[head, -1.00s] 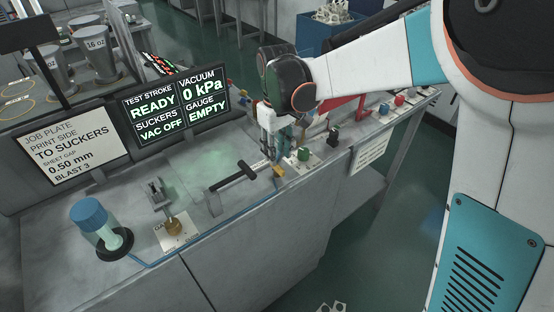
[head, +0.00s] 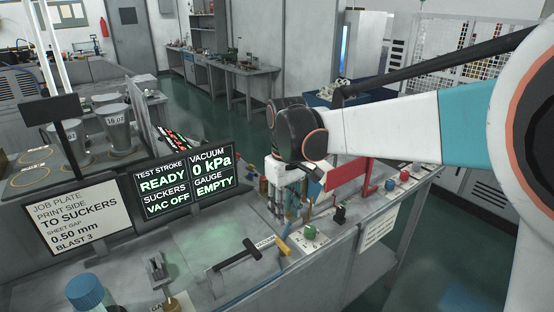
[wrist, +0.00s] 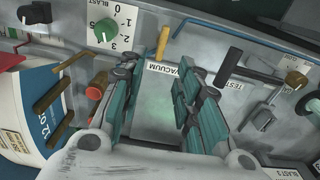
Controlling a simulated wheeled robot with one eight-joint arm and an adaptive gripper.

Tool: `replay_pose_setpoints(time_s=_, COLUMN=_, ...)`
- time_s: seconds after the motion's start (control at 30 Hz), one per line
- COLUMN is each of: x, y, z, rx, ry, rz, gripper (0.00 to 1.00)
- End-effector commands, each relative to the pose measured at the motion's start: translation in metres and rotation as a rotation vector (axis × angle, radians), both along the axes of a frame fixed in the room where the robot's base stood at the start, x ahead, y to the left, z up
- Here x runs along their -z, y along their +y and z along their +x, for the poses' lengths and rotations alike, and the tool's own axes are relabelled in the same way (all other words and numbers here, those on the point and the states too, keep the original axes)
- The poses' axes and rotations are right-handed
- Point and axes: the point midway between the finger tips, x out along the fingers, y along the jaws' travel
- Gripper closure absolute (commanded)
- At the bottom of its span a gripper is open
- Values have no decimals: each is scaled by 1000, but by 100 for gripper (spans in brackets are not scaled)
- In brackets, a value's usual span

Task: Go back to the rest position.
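My gripper (head: 290,205) hangs fingers down over the bench, right of the status screens. In the wrist view its two teal fingers (wrist: 158,78) stand apart, with bare bench and the VACUUM label showing between them and nothing held. The yellow-handled vacuum lever (wrist: 163,42) is just beyond the fingertips. A black-handled lever (wrist: 228,66) marked TEST is to their right, and a green blast knob (wrist: 105,30) is to their upper left. Whether the fingers touch anything is hard to tell, but no contact shows.
The status screens (head: 185,185) read READY, VAC OFF, 0 kPa and EMPTY. A job plate sign (head: 75,215) stands left of them. A blue-capped jar (head: 88,295) is at the front left. Open green floor (head: 440,260) lies right of the bench (head: 345,265).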

Motion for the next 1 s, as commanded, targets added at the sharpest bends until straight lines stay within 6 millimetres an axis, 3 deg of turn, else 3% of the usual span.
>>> replay_pose_setpoints(time_s=0.17, x=6, y=-46, z=-5, rx=83, ry=-66, rz=17, gripper=69)
replay_pose_setpoints(time_s=0.4, x=-24, y=-80, z=-52, rx=198, ry=-184, rz=51, gripper=69)
replay_pose_setpoints(time_s=0.6, x=-36, y=-107, z=-95, rx=298, ry=-286, rz=82, gripper=69)
replay_pose_setpoints(time_s=1.0, x=-28, y=-148, z=-177, rx=489, ry=-489, rz=147, gripper=69)
